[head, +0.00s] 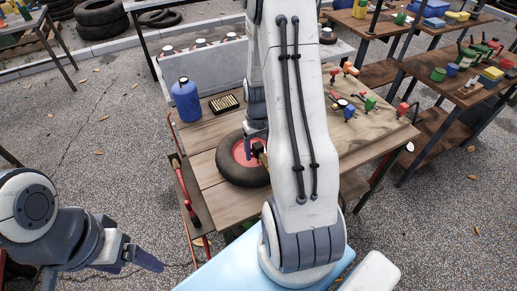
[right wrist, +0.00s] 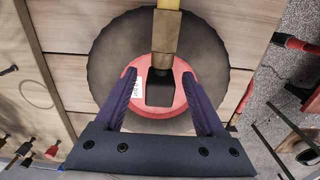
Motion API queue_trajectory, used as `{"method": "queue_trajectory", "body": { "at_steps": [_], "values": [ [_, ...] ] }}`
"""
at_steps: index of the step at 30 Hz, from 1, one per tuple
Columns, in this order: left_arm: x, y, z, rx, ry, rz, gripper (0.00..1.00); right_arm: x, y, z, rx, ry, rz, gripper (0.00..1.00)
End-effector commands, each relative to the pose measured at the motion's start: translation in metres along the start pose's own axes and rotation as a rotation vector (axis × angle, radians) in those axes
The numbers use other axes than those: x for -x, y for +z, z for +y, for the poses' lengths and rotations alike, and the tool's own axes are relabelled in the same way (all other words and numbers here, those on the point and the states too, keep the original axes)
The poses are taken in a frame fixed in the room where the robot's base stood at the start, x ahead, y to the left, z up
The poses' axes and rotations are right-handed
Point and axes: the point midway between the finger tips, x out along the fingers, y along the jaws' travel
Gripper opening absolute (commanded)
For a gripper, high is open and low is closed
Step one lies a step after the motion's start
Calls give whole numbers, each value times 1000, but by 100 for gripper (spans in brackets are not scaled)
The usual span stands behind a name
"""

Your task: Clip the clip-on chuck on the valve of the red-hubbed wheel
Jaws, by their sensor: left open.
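The red-hubbed wheel (head: 228,171) lies flat on the wooden table, and its black tyre (right wrist: 105,60) fills the middle of the right wrist view. A brass-and-black piece, apparently the clip-on chuck (right wrist: 165,42), stands over the red hub (right wrist: 180,78); it also shows in the head view (head: 258,149). The valve is hidden, so I cannot tell whether the chuck is clipped on it. My right gripper (right wrist: 160,75) is open, its fingers either side of the chuck's black part with gaps. My left gripper (head: 150,260) is open and empty, low at the left, away from the table.
A blue bottle (head: 186,102) and a dark tray of small brass parts (head: 224,103) stand behind the wheel. Several coloured fittings lie on the table's right part. A red-handled bar (head: 184,188) runs along the left edge. My right arm hides the table's middle.

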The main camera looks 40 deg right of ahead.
Motion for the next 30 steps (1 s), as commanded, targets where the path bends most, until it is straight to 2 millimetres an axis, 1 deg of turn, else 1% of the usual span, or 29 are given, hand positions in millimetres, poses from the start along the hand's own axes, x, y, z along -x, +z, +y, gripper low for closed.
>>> {"method": "queue_trajectory", "body": {
  "at_steps": [5,8,11,18,21,25,30],
  "values": [
    [0,0,0,0,0,0,82,1,0,0,0,0,0,72],
    [0,0,0,0,0,0,82,8,-1,0,0,1,3,72],
    [-1,0,0,0,0,0,82,23,-2,0,0,2,6,72],
    [-1,0,0,0,0,0,82,71,-2,1,0,2,7,72],
    [-2,0,0,0,0,0,82,87,-1,1,0,1,4,72],
    [-2,0,0,0,0,0,82,100,-1,1,0,1,3,72],
    [-2,0,0,0,0,0,82,105,0,0,0,0,0,72]
  ]
}}
